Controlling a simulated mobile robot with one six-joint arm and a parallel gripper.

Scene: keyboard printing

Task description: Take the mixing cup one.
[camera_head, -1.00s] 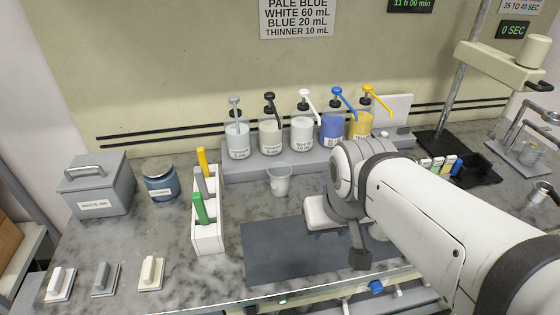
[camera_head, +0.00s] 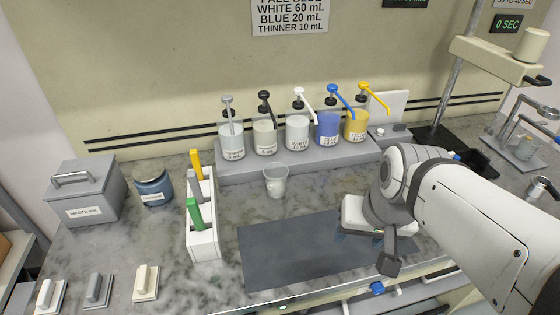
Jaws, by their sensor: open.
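A small translucent cup (camera_head: 276,182), which looks like the mixing cup, stands upright on the marbled counter, in front of the pump bottle rack. My arm hides the counter to the right.
Several pump bottles stand in a grey rack (camera_head: 230,170) behind the cup. A white holder (camera_head: 204,245) with yellow, grey and green handled tools stands left of it. A waste ink box (camera_head: 85,195) and blue jar (camera_head: 154,188) are farther left. The mat's left half is clear.

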